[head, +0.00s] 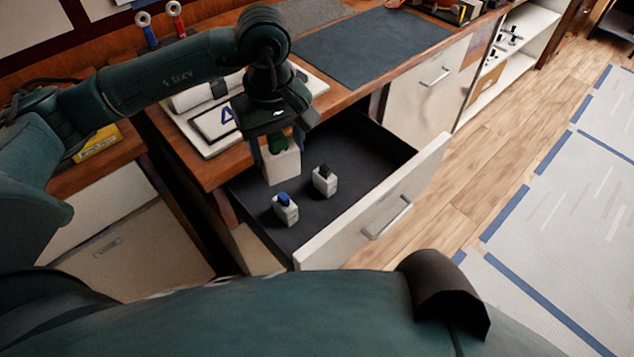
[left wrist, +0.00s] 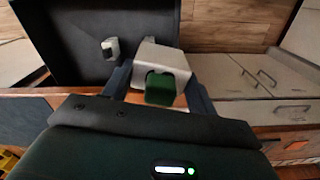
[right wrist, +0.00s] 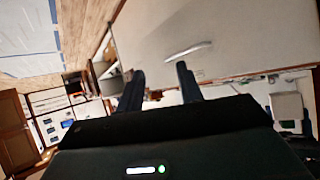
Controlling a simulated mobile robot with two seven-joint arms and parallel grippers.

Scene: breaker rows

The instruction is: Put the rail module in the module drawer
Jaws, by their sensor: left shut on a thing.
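My left gripper (head: 278,160) is shut on a white rail module (head: 283,168) with a green top. It holds the module over the rear left part of the open module drawer (head: 375,150). In the left wrist view the module (left wrist: 162,62) sits between the two fingers, its green part towards the camera. Whether its bottom touches the drawer floor is unclear. My right gripper (right wrist: 158,85) is open and empty, with a white panel beyond its fingers. It does not show in the head view.
Two white modules stand in the drawer, one with a blue top (head: 286,210) and one with a black top (head: 325,182). The drawer's front wall (head: 375,215) has a handle. The dark floor to their right is clear. A wooden counter (head: 205,165) borders the drawer on the left.

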